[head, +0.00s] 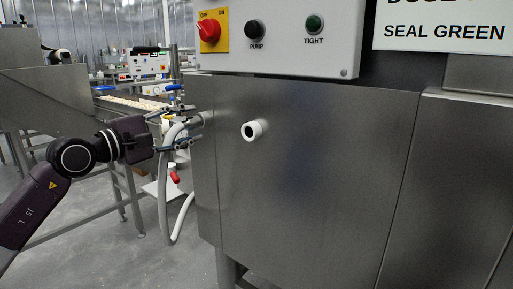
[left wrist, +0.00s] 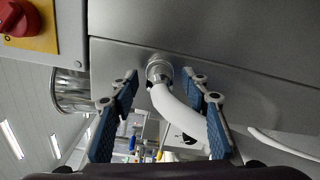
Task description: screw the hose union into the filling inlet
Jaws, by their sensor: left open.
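The hose union (left wrist: 159,69) is a ribbed metal collar on the end of the white hose (left wrist: 177,119). In the left wrist view its far end meets the steel panel; I cannot tell how far it is screwed in. The filling inlet is hidden behind it. My left gripper (head: 187,126) is open at the left side of the machine. Its blue-padded fingers, seen in the left wrist view (left wrist: 160,80), stand apart on either side of the union and hose, with gaps. The hose (head: 163,205) hangs in a loop below the gripper. My right gripper is not in view.
A white pipe stub (head: 255,130) sticks out of the machine's front panel (head: 310,170). Above are a red knob (head: 209,31), a black PUMP button (head: 255,30) and a dark green TIGHT lamp (head: 314,23). A metal cylinder (left wrist: 72,91) lies left of the fingers. A conveyor (head: 130,104) stands behind.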

